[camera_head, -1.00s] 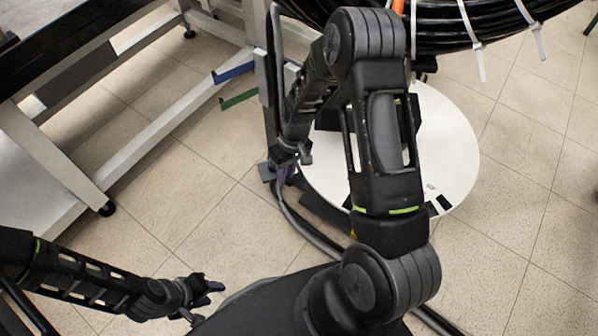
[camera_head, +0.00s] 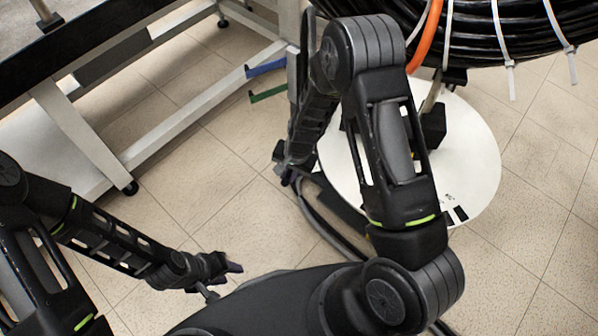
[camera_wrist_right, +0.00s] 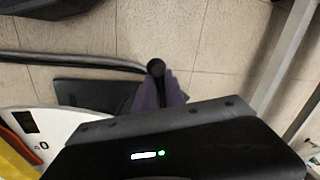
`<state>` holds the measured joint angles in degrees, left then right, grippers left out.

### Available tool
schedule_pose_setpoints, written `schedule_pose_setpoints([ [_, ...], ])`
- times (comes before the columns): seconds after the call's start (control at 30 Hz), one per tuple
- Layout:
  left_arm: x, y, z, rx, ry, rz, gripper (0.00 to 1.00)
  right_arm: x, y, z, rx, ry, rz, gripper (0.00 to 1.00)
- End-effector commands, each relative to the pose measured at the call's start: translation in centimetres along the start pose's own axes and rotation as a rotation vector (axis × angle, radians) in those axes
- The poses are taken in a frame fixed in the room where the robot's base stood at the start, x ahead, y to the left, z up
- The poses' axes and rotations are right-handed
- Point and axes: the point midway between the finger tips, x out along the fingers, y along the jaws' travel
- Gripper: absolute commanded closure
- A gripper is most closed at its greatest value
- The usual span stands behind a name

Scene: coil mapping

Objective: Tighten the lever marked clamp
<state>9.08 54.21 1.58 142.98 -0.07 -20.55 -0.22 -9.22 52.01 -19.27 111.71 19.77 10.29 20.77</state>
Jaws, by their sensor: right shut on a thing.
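My right gripper (camera_head: 288,174) reaches down to the foot of the upright post beside the white round base. In the right wrist view its purple fingers (camera_wrist_right: 157,92) are shut on a black lever with a round end (camera_wrist_right: 156,67). No clamp marking on the lever is readable. In the head view the lever is mostly hidden by my right arm and gripper. My left gripper (camera_head: 226,270) hangs empty over the floor at lower left, away from the lever; its finger gap is unclear.
The white round base (camera_head: 470,165) carries a stand under a large black cable coil (camera_head: 490,35) with white ties. An orange hose (camera_head: 425,40) hangs there. A grey metal frame (camera_head: 190,108) stands at left. Blue (camera_head: 266,68) and green (camera_head: 268,94) strips project near the post. Tiled floor is open between.

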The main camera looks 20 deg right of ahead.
Motion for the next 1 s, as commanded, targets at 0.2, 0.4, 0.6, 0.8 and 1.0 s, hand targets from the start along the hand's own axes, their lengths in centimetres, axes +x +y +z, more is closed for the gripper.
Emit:
schedule_pose_setpoints([
  [0.2,-0.8,0.3,0.0,0.000,0.000,0.000,0.61,0.2,-1.4,0.5,0.122,0.021,0.003,1.00],
  [0.4,-1.0,0.4,0.0,0.000,0.000,0.000,0.61,0.4,-1.9,0.5,0.187,0.033,0.003,1.00],
  [0.6,-1.0,0.4,0.0,0.000,0.000,0.000,0.61,0.5,-2.1,0.5,0.209,0.037,0.002,1.00],
  [0.8,-1.0,0.4,0.0,0.000,0.000,0.000,0.61,0.5,-2.1,0.5,0.210,0.037,0.002,1.00],
  [1.0,-1.0,0.4,0.0,0.000,0.000,0.000,0.61,0.5,-2.2,0.5,0.208,0.037,0.001,0.77],
])
